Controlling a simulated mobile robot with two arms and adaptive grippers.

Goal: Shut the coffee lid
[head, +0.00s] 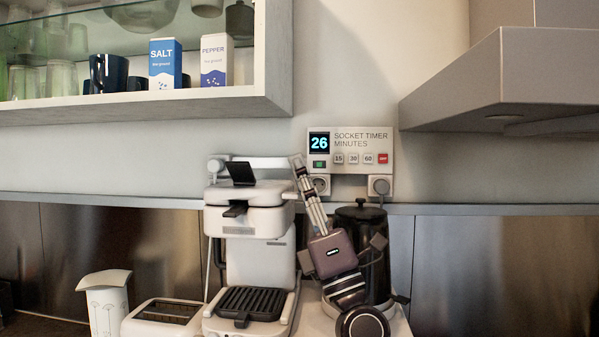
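The white coffee machine (246,222) stands left of centre on the counter, with a dark grille tray at its base. A dark flap (242,172) stands tilted up on its top, and a white bar (268,162) runs behind it. I cannot tell which of these parts make up the lid.
A black lidded pot (361,222) stands behind my gripper at right. A socket timer (351,160) is on the wall. A toaster (163,318) and a white container (106,303) stand at left. A shelf (180,103) and a hood (500,85) hang above.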

